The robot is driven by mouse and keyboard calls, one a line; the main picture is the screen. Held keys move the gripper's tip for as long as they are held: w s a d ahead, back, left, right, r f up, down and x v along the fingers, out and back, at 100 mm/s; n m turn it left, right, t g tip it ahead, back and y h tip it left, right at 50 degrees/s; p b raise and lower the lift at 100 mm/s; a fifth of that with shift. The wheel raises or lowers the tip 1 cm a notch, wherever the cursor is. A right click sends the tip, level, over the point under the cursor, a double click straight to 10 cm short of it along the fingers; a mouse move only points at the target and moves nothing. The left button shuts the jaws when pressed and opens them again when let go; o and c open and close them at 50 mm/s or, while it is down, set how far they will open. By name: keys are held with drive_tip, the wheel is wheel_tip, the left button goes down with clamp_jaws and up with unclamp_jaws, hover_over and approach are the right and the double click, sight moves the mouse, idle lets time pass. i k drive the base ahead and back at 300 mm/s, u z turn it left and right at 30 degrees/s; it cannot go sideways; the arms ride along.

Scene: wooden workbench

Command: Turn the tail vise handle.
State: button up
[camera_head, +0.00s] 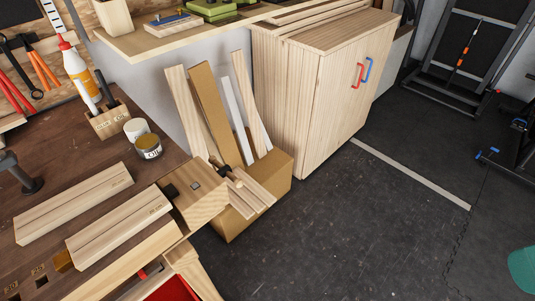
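The tail vise (203,207) is a pale wooden block at the right end of the workbench (75,188). The bar's exact ends are hard to make out against the box and planks. My gripper is not in view, so nothing is seen touching the handle.
Two planed boards (118,219) lie on the bench, near a tin (148,146), a white cup and a glue bottle (79,75). The cardboard box (270,178) with upright planks stands close behind the handle. A red bin (172,290) is below.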

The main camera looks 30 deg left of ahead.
sight(225, 171)
drive_tip(key=z, duration=0.2)
drive_tip(key=i, duration=0.7)
drive_tip(key=u, duration=0.65)
drive_tip(key=i, duration=0.6)
drive_tip(key=u, duration=0.55)
